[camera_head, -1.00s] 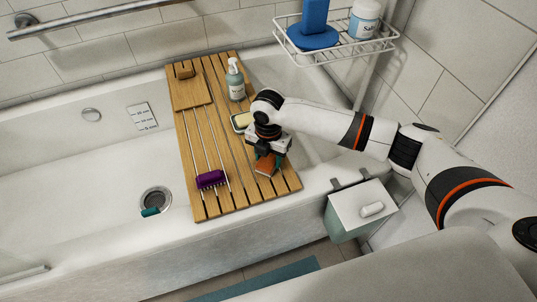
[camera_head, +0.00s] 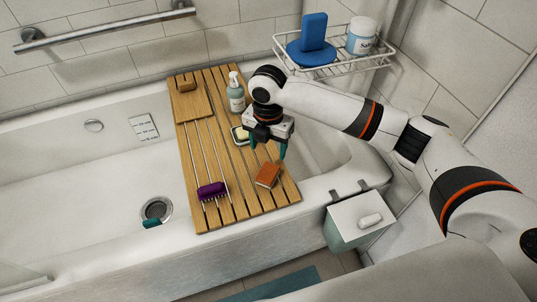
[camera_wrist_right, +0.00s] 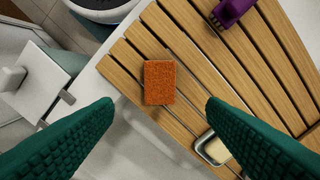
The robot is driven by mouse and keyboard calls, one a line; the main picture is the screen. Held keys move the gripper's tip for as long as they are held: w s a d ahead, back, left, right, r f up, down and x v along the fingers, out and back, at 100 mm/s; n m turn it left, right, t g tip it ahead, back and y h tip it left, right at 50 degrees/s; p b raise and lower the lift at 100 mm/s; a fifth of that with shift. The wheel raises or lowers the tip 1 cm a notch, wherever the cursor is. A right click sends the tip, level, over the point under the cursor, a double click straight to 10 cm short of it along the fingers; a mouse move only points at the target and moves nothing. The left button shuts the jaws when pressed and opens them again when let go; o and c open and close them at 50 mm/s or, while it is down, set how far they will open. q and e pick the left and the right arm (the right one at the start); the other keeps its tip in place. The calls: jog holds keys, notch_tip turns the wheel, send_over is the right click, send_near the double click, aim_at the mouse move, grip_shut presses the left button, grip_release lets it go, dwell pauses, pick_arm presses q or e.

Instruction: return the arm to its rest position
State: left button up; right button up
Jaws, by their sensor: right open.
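My right gripper (camera_head: 268,146) is raised above the wooden bath tray (camera_head: 237,205), with its arm coming in from the right. In the right wrist view its two green fingers (camera_wrist_right: 155,125) are wide apart with nothing between them. An orange-brown sponge (camera_head: 267,175) lies on the tray's slats near the front right, below and apart from the fingers. The sponge (camera_wrist_right: 159,82) shows whole in the right wrist view. My left gripper is in neither view.
A soap dish (camera_head: 240,135), a pump bottle (camera_head: 235,93) and a purple brush (camera_head: 211,190) are on the tray. A wire shelf (camera_head: 338,68) with a blue item and a jar is at the upper right. A lidded bin (camera_head: 357,218) hangs on the tub's outer side.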

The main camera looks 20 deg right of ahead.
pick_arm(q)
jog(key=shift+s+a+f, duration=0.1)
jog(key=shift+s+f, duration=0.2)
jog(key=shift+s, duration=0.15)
pick_arm(e)
jog(key=shift+r, duration=1.05)
jog(key=shift+f, duration=0.1)
